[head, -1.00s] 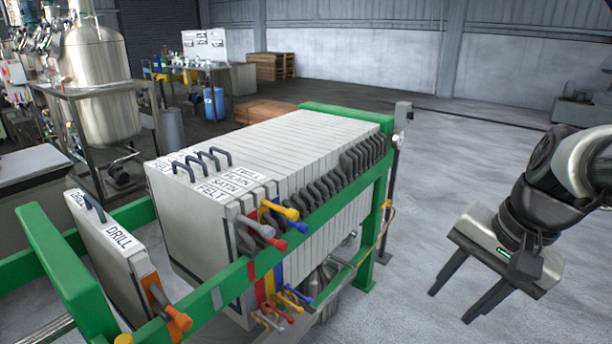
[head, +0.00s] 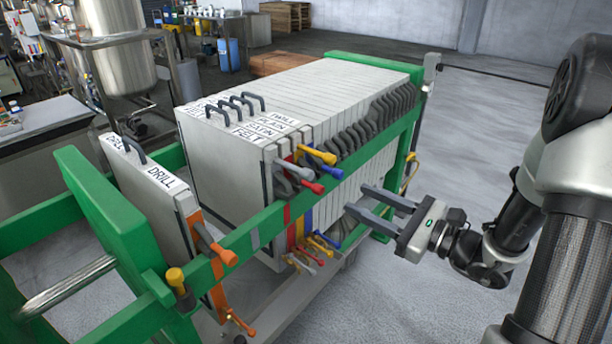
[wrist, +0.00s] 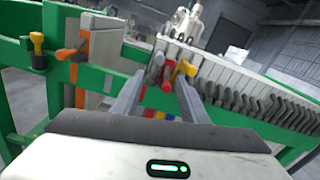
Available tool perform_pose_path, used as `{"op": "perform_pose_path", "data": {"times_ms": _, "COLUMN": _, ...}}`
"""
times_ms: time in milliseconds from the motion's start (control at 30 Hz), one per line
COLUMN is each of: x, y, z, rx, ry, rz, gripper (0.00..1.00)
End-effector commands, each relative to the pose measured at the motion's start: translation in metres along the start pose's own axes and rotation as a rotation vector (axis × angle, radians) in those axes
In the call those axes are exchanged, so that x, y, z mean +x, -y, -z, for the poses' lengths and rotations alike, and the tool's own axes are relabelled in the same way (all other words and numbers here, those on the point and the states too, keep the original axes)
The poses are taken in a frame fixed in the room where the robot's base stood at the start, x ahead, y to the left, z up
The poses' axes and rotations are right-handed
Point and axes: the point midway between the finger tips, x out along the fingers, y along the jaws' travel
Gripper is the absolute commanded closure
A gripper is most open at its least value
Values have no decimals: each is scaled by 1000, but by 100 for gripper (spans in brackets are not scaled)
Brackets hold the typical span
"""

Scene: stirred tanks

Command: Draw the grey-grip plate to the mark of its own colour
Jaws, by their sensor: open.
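The grey grip (head: 293,170) sticks out among red, yellow and blue grips at the front end of the plate pack. It appears to belong to the front white plate, labelled FELT (head: 225,165). A grey mark (head: 254,241) is on the green side rail, between the pack and the separate DRILL plate. My gripper (head: 358,200) is open and empty, beside the rail to the right of the coloured grips, its fingers pointing at the pack.
The DRILL plate (head: 165,195) with an orange grip (head: 222,254) stands apart at left, near the green end plate (head: 100,215). Dark handles (head: 375,125) line the pack's side above the rail (head: 345,185). Lower coloured levers (head: 310,250) hang below it. Floor at right is open.

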Motion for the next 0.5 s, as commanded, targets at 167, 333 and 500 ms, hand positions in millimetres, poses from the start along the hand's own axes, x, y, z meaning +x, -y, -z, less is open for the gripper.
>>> {"op": "perform_pose_path", "data": {"times_ms": 167, "x": 39, "y": -2, "z": 0, "rx": -2, "ry": 2, "rz": -8, "gripper": 60}}
{"op": "perform_pose_path", "data": {"times_ms": 333, "x": 77, "y": -3, "z": 1, "rx": -2, "ry": 0, "rz": -8, "gripper": 60}}
{"op": "perform_pose_path", "data": {"times_ms": 500, "x": 112, "y": -2, "z": 1, "rx": -2, "ry": 0, "rz": -6, "gripper": 60}}
